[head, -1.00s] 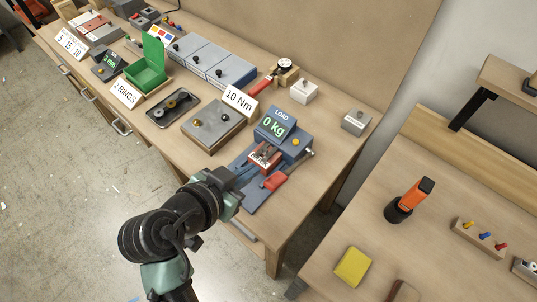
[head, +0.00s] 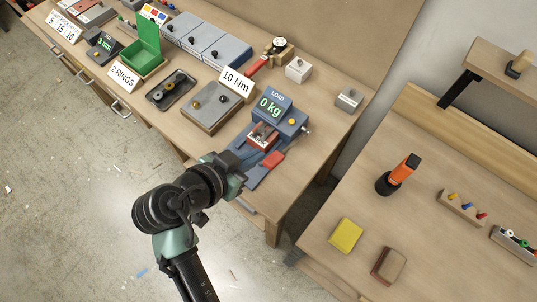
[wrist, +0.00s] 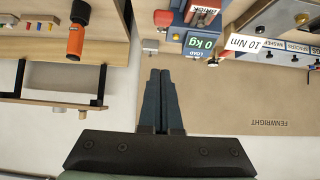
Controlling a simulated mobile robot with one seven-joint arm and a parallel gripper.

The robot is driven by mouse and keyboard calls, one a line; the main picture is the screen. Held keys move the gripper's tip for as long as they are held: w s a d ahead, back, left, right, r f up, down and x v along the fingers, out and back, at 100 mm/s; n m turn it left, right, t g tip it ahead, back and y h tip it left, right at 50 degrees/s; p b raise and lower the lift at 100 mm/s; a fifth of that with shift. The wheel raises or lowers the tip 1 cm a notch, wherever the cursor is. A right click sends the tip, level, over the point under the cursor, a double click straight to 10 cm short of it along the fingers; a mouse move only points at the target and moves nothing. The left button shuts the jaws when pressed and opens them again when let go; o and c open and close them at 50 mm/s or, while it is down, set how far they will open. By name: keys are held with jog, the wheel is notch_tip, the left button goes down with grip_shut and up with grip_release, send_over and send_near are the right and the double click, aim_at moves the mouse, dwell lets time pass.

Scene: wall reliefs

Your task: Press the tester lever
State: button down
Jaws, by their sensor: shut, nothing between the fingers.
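The tester is a blue device with a tilted display (head: 271,105) reading "LOAD 0 kg", near the bench's right end. Its lever has a red grip (head: 272,159) at the front right of the tester. My gripper (wrist: 160,73) is shut and empty. In the head view it is left of the red grip and apart from it; its fingertips are hard to make out there. In the wrist view the tester display (wrist: 200,43) is beyond the fingertips to the right, with the tester partly cut off at the top.
A grey block with knobs and a "10 Nm" sign (head: 236,82) stand left of the tester. A small grey box (head: 349,99) is at its right. A second bench holds an orange tool (head: 403,170), a yellow block (head: 345,235) and a brown block (head: 389,265).

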jog(key=p, duration=0.2)
send_over(268, 163)
jog(key=w+d, duration=0.1)
notch_tip(268, 163, down, 4)
jog(key=shift+w+f, duration=0.15)
jog(key=shift+f, duration=0.1)
jog(key=shift+s+a+f+p, duration=0.15)
jog(key=shift+s+f+p, duration=0.1)
jog(key=shift+f, duration=0.4)
jog(key=shift+s+a+f+p, duration=0.15)
jog(key=shift+f+p, duration=0.1)
jog(key=shift+f, duration=0.35)
jog(key=shift+s+a+f, duration=0.15)
jog(key=shift+s+f, duration=0.1)
jog(key=shift+f, duration=0.5)
